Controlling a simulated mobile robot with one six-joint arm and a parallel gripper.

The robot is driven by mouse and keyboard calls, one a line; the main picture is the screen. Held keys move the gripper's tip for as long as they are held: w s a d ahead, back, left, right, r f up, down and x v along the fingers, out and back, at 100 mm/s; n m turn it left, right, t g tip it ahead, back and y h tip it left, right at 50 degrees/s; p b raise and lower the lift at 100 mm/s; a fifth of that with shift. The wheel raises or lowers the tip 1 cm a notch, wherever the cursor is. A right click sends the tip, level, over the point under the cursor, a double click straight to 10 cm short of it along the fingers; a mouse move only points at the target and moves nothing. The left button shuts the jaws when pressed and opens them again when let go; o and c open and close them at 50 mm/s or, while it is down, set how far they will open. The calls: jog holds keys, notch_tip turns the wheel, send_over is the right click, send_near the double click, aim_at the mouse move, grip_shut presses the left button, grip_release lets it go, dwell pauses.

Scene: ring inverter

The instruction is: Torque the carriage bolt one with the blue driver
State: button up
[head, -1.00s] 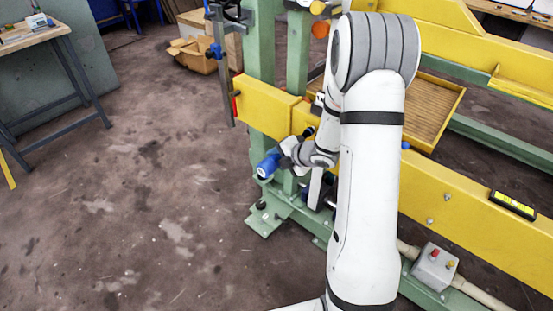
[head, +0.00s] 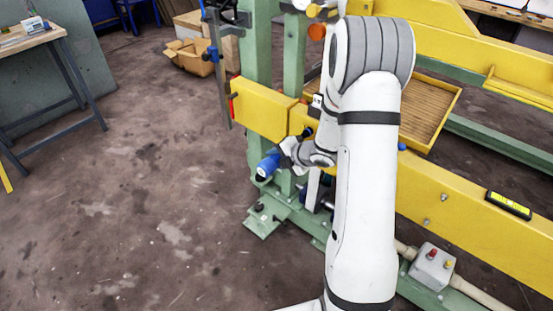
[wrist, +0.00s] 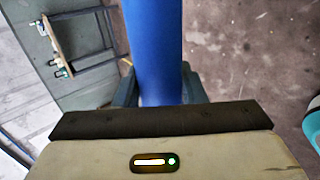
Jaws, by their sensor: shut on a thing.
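The blue driver (head: 268,166) is in my gripper (head: 287,154), low in front of the green machine post in the head view. In the wrist view the driver's blue body (wrist: 153,50) rises between the two fingers of my gripper (wrist: 158,88), which are shut on it. The driver's working end and the carriage bolt one cannot be made out; my arm and the machine cover that area. Two small bolt heads (head: 443,197) show on the yellow beam to the right; I cannot tell which bolts they are.
The yellow beam (head: 470,222) and green frame stand close around my gripper. A wooden tray (head: 425,105) sits behind my arm, a level (head: 508,205) lies on the beam, and a grey button box (head: 432,266) is at lower right. The floor at left is open.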

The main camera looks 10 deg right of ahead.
aim_at(274, 164)
jog(key=shift+w+d+r, duration=0.15)
jog(key=shift+w+d, duration=0.3)
jog(key=shift+d, duration=0.15)
dwell(1.8)
jog(key=shift+s+a+b, duration=0.65)
jog(key=shift+s+a, duration=0.1)
jog(key=shift+a, duration=0.3)
jog(key=shift+s+a+b, duration=0.6)
jog(key=shift+s+a, duration=0.15)
jog(key=shift+a, duration=0.25)
